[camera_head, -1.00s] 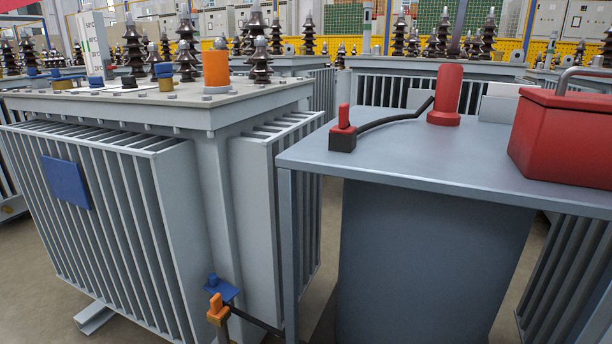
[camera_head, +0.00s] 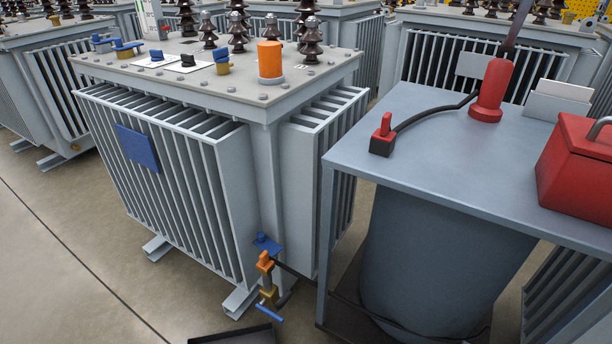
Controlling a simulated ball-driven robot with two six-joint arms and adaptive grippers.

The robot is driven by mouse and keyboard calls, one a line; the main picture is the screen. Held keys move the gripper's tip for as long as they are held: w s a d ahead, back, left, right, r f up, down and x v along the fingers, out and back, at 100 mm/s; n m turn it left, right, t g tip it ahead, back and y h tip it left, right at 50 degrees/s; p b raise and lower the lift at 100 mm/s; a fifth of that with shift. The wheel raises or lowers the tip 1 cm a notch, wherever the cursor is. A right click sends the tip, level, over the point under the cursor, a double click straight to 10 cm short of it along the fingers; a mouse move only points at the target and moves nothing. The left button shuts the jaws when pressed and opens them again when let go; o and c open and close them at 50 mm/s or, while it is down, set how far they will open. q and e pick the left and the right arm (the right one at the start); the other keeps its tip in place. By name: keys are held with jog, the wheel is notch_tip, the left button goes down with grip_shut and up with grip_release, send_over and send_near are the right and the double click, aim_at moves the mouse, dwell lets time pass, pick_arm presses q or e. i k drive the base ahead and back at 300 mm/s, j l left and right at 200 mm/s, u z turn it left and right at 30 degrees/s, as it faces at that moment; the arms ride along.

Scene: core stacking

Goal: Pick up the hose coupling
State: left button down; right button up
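A small orange fitting (camera_head: 265,262) stands at the lower front corner of the grey transformer (camera_head: 262,150), by a blue bracket (camera_head: 266,243). A thin black line runs from it to the right. Below it are a brass-coloured valve (camera_head: 268,296) and a blue handle (camera_head: 270,313). On the grey table (camera_head: 440,165), a black block with a red top (camera_head: 382,137) joins a red cylinder (camera_head: 490,92) by a black hose. I cannot tell for certain which of these is the hose coupling. Neither of my grippers shows.
A red box (camera_head: 575,170) sits at the table's right edge. An orange cylinder (camera_head: 270,60) and dark insulators stand on the transformer's top. A large grey drum (camera_head: 440,265) is under the table. A dark tray edge (camera_head: 232,338) shows at the bottom. The floor at left is open.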

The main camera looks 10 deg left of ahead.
aim_at(264, 264)
jog(key=z, duration=1.15)
jog(key=u, duration=1.8)
